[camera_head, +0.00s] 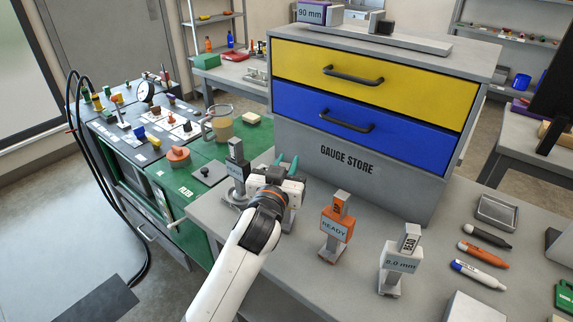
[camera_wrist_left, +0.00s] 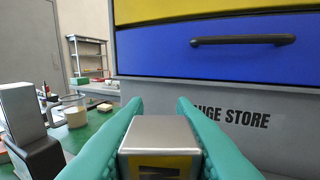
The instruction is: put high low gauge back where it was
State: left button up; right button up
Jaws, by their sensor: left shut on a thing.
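My left gripper (camera_head: 286,166) is in front of the gauge store's left side, above the grey bench. Its teal fingers are shut on a block-topped gauge (camera_wrist_left: 160,135) with a bare metal top and a yellow face with a dark mark. I cannot read its label, so I cannot tell if it is the high low gauge. In the head view the gripper hides most of it; I cannot tell whether it touches the bench. A grey gauge stand (camera_head: 236,165) is just left of the gripper. To the right stand the orange READY piece (camera_head: 335,228) and the 8.0 mm piece (camera_head: 401,257).
The gauge store (camera_head: 350,165) has a yellow drawer (camera_head: 400,88) and a blue drawer (camera_head: 400,132), both shut. A 90 mm block (camera_head: 311,14) sits on top. Several markers (camera_head: 483,252) and a small tray (camera_head: 496,213) lie at the right. A green cart (camera_head: 185,185) with a jug (camera_head: 218,124) is left.

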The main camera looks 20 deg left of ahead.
pick_arm(q)
jog(key=o, duration=0.9)
jog(key=shift+f, duration=0.1)
jog(key=shift+o, duration=0.2)
jog(key=s+b, duration=0.1)
jog(key=s, duration=1.1)
jog(key=shift+d, duration=0.25)
